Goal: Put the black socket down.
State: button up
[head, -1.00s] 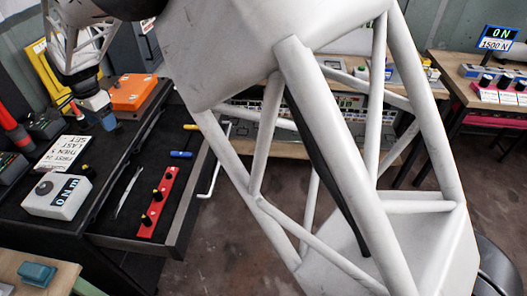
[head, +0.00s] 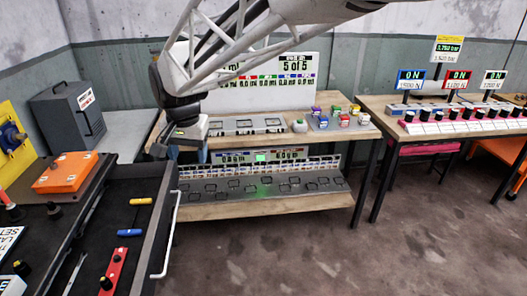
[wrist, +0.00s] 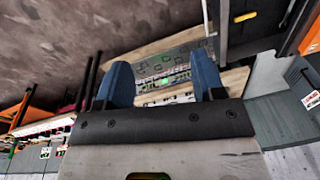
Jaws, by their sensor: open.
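A small black piece (head: 53,209), which looks like a black socket, stands on the black cart top in front of the orange box. In the open drawer, a red rail (head: 118,262) carries another black piece (head: 106,283) and is cut off by the picture's lower edge. My gripper (head: 188,154) is well away from both, in front of the left end of the wooden bench. In the wrist view my gripper (wrist: 162,82) has its two blue fingers apart, with nothing held between them.
The open drawer (head: 150,215) with its white handle juts out near my gripper. The wooden bench (head: 340,135) holds grey trays and coloured blocks. A second table (head: 385,108) with displays stands at right. An orange box (head: 68,172) sits on the cart.

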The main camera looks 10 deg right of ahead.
jog(key=s+d, duration=0.5)
jog(key=d, duration=0.4)
jog(key=s+d, duration=0.4)
jog(key=d, duration=0.4)
jog(key=s+d+f+n+t, duration=0.1)
jog(key=s+d+f+n, duration=0.1)
jog(key=s+d, duration=0.9)
jog(key=s+f, duration=0.1)
jog(key=s, duration=0.2)
jog(key=shift+s+d+f+h, duration=0.15)
jog(key=shift+d+f+h, duration=0.25)
